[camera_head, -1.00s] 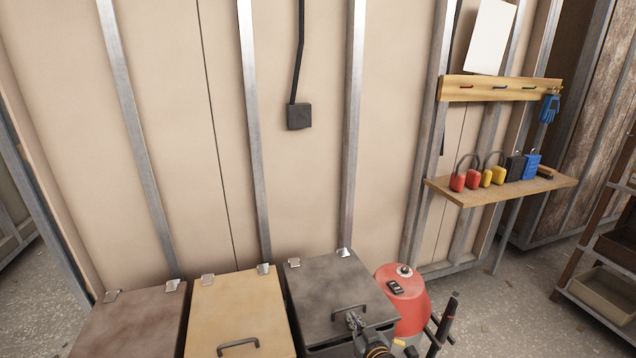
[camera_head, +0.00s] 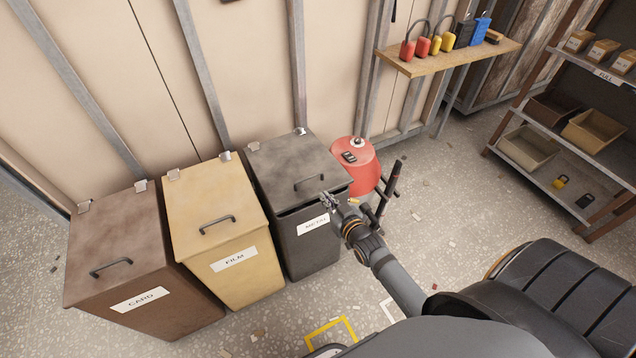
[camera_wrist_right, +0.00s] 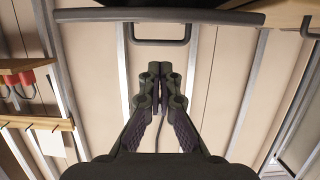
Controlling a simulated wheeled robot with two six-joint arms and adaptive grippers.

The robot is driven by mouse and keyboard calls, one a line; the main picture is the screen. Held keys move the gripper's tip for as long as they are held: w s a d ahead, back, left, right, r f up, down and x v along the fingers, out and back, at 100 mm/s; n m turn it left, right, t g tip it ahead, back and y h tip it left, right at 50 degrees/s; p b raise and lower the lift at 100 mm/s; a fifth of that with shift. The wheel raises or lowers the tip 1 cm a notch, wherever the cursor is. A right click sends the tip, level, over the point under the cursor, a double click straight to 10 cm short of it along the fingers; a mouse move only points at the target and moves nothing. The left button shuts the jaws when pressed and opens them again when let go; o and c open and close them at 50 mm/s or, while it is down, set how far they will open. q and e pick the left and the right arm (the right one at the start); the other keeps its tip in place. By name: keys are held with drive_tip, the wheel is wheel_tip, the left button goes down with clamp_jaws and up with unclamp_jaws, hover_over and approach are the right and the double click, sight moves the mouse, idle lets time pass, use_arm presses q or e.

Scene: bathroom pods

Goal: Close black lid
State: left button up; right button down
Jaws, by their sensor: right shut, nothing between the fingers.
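The black lid (camera_head: 290,160) tops the dark bin marked METAL (camera_head: 310,248), right of the other two bins. It lies nearly flat, with a dark gap under its front edge, so it looks slightly raised. Its handle (camera_head: 309,182) is near the front. My right gripper (camera_head: 328,198) is at the lid's front edge, right of the handle. In the wrist view, my right gripper (camera_wrist_right: 160,72) is shut and empty, with the lid edge (camera_wrist_right: 100,15) and handle (camera_wrist_right: 160,41) beyond its tips. I cannot tell whether it touches the lid. My left gripper is out of view.
A yellow FILM bin (camera_head: 240,270) and brown CARD bin (camera_head: 150,305) stand left with lids down. Shelving (camera_head: 560,165) is at far right. Open floor (camera_head: 450,210) lies between.

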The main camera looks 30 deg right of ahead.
drive_tip(key=w+r+g+b, duration=0.2)
drive_tip(key=w+r+g, duration=0.1)
drive_tip(key=r, duration=0.6)
drive_tip(key=b, duration=0.1)
hover_over(310, 188)
drive_tip(key=f, duration=0.7)
drive_tip(key=shift+w+f, duration=0.35)
drive_tip(key=shift+f, duration=0.05)
drive_tip(key=shift+s+f, duration=0.3)
drive_tip(key=shift+f, duration=0.35)
drive_tip(key=shift+f, duration=0.1)
